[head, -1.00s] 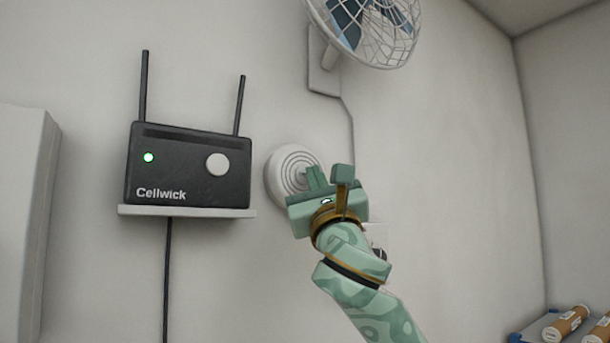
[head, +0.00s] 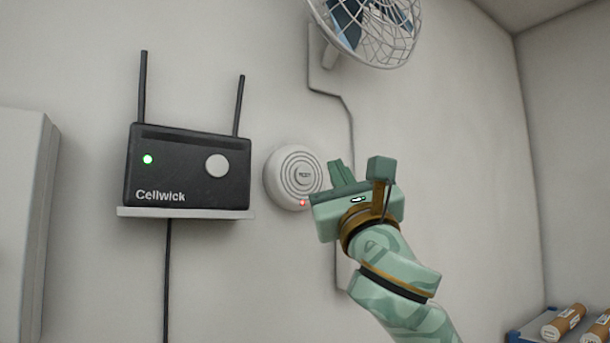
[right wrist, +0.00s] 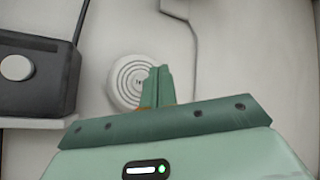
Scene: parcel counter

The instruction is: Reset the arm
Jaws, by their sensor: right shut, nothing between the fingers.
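My right gripper (head: 341,174) is raised in front of the wall, just right of a round white wall device (head: 290,170) with concentric rings and a small red light. In the head view the gripper overlaps only the device's right edge. In the right wrist view the fingers (right wrist: 158,86) are together with nothing between them, and the ringed device (right wrist: 126,80) shows behind them. My left gripper is in neither view.
A black Cellwick router (head: 187,170) with a green light and two antennas stands on a wall shelf (head: 185,213) at left. A caged fan (head: 375,28) hangs above. Cardboard tubes (head: 564,322) lie at lower right. A pale cabinet (head: 22,220) is at far left.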

